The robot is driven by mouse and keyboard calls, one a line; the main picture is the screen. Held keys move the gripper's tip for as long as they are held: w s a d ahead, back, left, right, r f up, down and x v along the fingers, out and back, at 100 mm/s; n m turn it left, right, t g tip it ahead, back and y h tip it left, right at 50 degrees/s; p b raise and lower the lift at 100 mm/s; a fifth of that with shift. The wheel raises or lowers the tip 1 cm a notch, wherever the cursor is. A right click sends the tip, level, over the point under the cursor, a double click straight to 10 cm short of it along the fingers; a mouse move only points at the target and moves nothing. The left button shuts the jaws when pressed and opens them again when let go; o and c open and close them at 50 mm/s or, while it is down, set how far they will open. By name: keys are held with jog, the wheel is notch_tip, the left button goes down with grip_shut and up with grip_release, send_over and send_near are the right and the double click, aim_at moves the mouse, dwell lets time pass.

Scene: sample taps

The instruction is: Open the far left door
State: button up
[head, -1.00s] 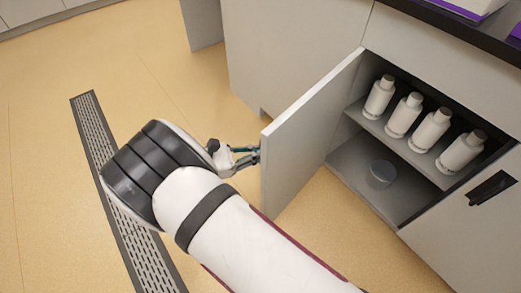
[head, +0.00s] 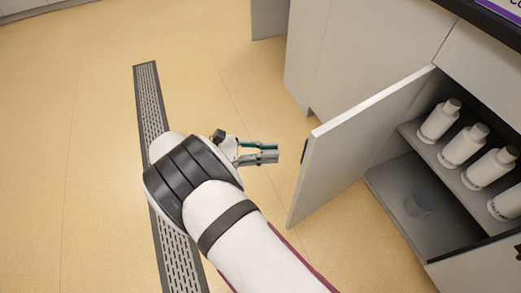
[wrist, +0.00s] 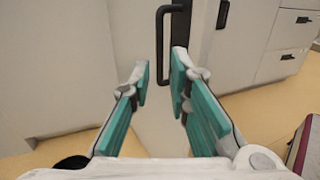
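The grey cabinet door (head: 350,150) stands open, swung out from its cabinet. A dark sliver of its handle (head: 304,151) shows at its outer edge in the head view. In the wrist view the black bar handle (wrist: 161,45) is on the door face, beyond the fingertips and nearer the right one. My gripper (head: 277,153) is left of the door, with a small gap of floor between them. In the wrist view my gripper (wrist: 160,70) has its teal fingers spread, with nothing between them.
Another grey cabinet front (head: 350,50) is behind the door. A floor drain grate (head: 150,100) runs under my arm. The floor at left is clear.

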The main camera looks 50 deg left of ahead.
jog(key=shift+v, duration=1.1)
